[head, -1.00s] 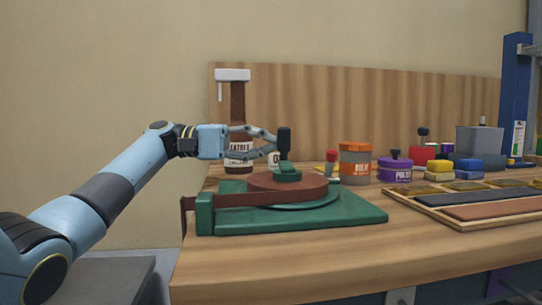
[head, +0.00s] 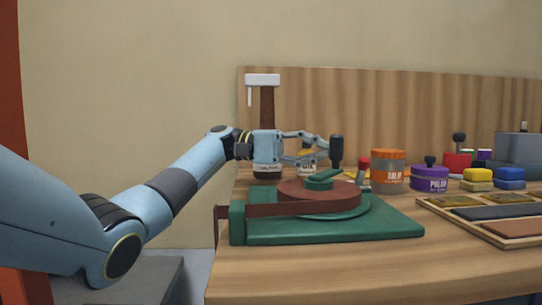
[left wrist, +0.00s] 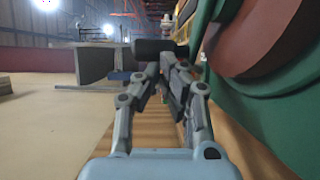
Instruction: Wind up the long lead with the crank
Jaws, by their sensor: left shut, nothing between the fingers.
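The winder has a green base (head: 385,232), a round brown reel (head: 345,196) and a green crank (head: 318,182) with an upright black knob (head: 336,150). The long brown lead (head: 270,210) runs from the reel through a green guide (head: 237,223) at the left, its outer end hanging just beyond. My left gripper (head: 326,148) is shut and empty, its fingertips right beside the knob; I cannot tell whether they touch. In the left wrist view, the fingertips (left wrist: 166,76) lie close to the black knob (left wrist: 160,48), with the reel (left wrist: 262,38) at the right. My right gripper is not in view.
Behind the winder stand jars and a brown post with a white top (head: 262,80). An orange-lidded jar (head: 388,172), a purple jar (head: 429,178) and a shallow wooden tray (head: 450,222) are to the right. The bench front (head: 330,275) is clear.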

